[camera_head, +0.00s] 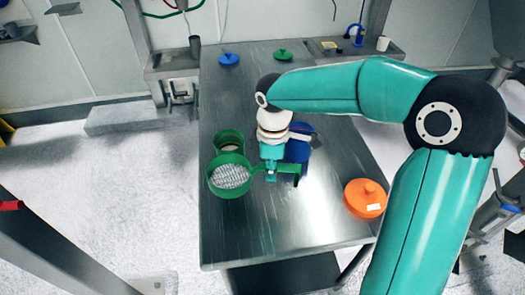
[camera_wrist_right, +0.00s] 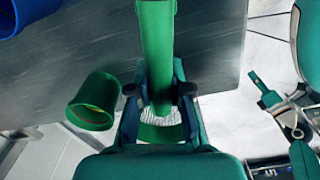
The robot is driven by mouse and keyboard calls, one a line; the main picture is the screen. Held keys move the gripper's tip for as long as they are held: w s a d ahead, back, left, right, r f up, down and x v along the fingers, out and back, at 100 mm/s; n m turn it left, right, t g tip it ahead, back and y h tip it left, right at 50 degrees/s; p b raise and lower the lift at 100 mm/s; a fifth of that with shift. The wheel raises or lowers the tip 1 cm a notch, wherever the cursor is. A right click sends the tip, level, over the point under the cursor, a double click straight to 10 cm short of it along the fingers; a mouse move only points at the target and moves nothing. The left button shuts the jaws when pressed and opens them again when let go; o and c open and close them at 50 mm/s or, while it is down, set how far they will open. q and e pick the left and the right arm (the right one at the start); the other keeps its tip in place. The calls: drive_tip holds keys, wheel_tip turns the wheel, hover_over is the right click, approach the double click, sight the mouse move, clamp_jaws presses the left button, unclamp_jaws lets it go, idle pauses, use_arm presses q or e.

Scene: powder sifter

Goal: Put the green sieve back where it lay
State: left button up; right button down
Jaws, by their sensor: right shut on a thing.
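The green sieve (camera_head: 230,176) has a round rim, a pale mesh and a handle that runs right. My right gripper (camera_head: 271,174) is shut on its handle. In the right wrist view the green handle (camera_wrist_right: 157,45) passes between the fingers of my right gripper (camera_wrist_right: 159,95), and the mesh partly shows below. A green container (camera_head: 229,139) stands just behind the sieve; a green container also shows left of the gripper in the wrist view (camera_wrist_right: 96,98). I cannot tell whether the sieve touches the table. My left gripper is not in view.
The metal table (camera_head: 245,234) is bare in front of the sieve. A blue container (camera_head: 298,150) stands behind my gripper, partly hidden. An orange lid (camera_head: 364,199) lies at the right edge. A blue lid (camera_head: 229,59) and a green lid (camera_head: 283,55) lie at the far end.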

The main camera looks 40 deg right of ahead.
drive_tip(key=s+f+n+b, duration=0.1)
drive_tip(key=f+b, duration=0.1)
drive_tip(key=f, duration=0.1)
drive_tip(key=s+f+b, duration=0.2)
drive_tip(key=s+a+f+n+b, duration=0.1)
drive_tip(key=f+b, duration=0.1)
drive_tip(key=f, duration=0.1)
drive_tip(key=shift+s+a+f+n, duration=0.1)
drive_tip(key=shift+s+f+n, duration=0.2)
drive_tip(key=shift+s, duration=0.05)
drive_tip(key=shift+f+b, duration=0.5)
drive_tip(key=shift+f, duration=0.1)
idle(0.5)
drive_tip(key=c, duration=1)
unclamp_jaws()
wheel_tip(320, 180, up, 12)
